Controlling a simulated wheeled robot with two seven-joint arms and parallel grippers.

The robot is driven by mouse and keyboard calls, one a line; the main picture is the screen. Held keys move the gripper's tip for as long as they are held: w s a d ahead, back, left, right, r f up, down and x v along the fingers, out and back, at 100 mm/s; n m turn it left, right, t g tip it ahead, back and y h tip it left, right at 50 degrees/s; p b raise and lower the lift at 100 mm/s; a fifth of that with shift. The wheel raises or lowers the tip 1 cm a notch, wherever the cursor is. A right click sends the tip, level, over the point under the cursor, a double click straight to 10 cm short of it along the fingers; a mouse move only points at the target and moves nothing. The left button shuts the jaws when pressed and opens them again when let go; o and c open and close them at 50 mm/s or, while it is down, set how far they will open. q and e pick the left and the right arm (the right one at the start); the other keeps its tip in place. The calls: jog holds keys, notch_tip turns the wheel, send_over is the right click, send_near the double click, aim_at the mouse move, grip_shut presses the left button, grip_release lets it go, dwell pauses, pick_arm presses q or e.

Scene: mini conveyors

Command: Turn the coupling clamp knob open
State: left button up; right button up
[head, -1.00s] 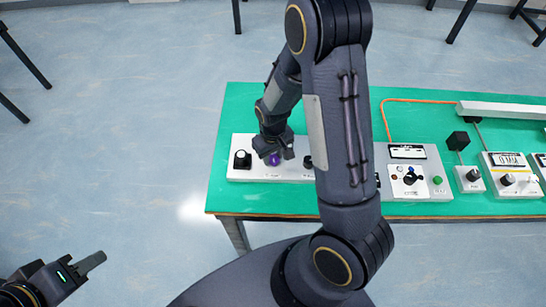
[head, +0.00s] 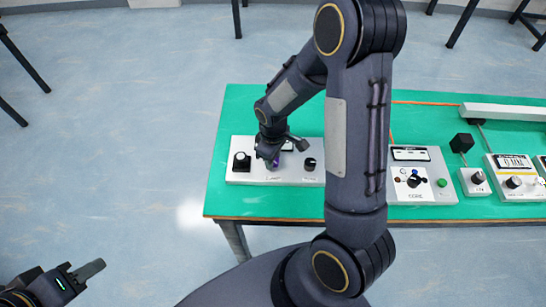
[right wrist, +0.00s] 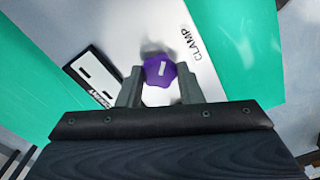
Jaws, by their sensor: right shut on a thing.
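A purple knob (head: 275,163) stands near the middle of a white panel (head: 262,177) on the green table. My right gripper (head: 273,157) reaches down from above and is shut on this knob. In the right wrist view the purple knob (right wrist: 159,72), with a white mark on its top, sits between the two grey fingertips (right wrist: 158,86). The word CLAMP (right wrist: 203,42) is printed on the panel close by, beside a blurred dark shape. My left gripper (head: 88,271) is at the lower left, away from the table; its finger gap cannot be made out.
A black knob (head: 241,162) stands left of the purple one and another (head: 309,164) right of it. A grey box (head: 421,191) with dials and a green button is further right, partly behind my right arm. More small instruments line the right side.

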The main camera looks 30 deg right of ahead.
dwell(0.3)
jog(key=o, duration=1)
jog(key=shift+c, duration=0.2)
notch_tip(320, 180, up, 7)
jog(key=shift+r, duration=0.45)
jog(key=shift+s+r, duration=0.1)
jog(key=shift+r, duration=0.05)
jog(key=s+a+r+m+t+y, duration=0.2)
jog(key=s+r+m, duration=0.2)
jog(key=s+r, duration=0.2)
jog(key=s+a+r+m+t+y, duration=0.1)
jog(key=s+a+r+m+t, duration=0.1)
jog(key=s+r, duration=0.5)
jog(key=s+m+t, duration=0.1)
jog(key=s+m, duration=0.1)
jog(key=s, duration=0.2)
jog(key=shift+r+t+y, duration=0.15)
jog(key=shift+t+y, duration=0.15)
jog(key=shift+y, duration=0.1)
